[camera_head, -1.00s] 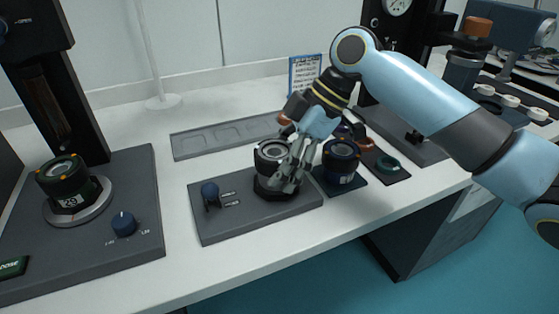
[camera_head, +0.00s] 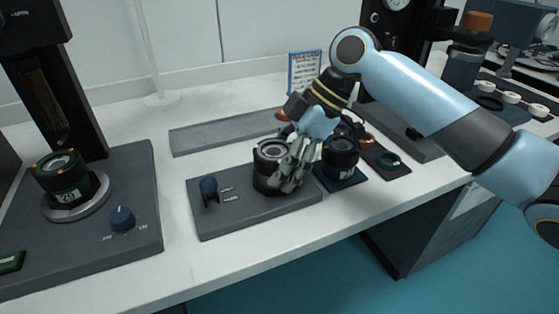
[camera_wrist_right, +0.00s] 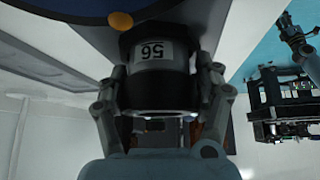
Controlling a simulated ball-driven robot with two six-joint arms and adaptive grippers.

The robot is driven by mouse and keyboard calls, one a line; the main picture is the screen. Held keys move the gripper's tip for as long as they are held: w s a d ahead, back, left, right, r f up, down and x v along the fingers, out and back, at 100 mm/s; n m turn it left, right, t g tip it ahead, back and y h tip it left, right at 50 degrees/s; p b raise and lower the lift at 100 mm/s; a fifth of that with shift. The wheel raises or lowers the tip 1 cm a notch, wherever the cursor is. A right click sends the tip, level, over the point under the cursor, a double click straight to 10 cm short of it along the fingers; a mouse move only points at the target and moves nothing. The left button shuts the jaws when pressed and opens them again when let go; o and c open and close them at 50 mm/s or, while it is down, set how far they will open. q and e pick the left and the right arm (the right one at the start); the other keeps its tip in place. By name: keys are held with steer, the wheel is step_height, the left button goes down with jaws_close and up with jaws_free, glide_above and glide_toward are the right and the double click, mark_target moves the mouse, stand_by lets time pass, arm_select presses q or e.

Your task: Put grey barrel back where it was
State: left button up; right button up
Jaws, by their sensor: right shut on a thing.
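The grey barrel (camera_head: 268,154) is a short dark cylinder with a light grey top ring. In the right wrist view, my right gripper (camera_wrist_right: 163,105) has a finger on each side of the barrel (camera_wrist_right: 160,82), which bears a white label reading 56. Jointed grey parts (camera_wrist_right: 294,38) at that view's upper right may be my left gripper; its state is unclear.
A dark blue barrel (camera_head: 341,153) stands close to the right on a small dark mat. A long grey tray (camera_head: 215,137) lies behind. Another barrel, labelled 29 (camera_head: 62,176), sits on the left instrument. The table front is clear.

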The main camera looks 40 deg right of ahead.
steer(key=shift+s+f, duration=0.15)
steer(key=shift+f, duration=0.2)
steer(key=o, duration=1.5)
steer(key=shift+w+f, duration=0.2)
steer(key=shift+o, duration=0.2)
steer(key=shift+s+d+r, duration=0.1)
steer(key=shift+r, duration=0.15)
steer(key=v, duration=1.1)
steer(key=shift+d+r, duration=0.2)
steer(key=shift+r, duration=0.05)
steer(key=shift+s, duration=0.15)
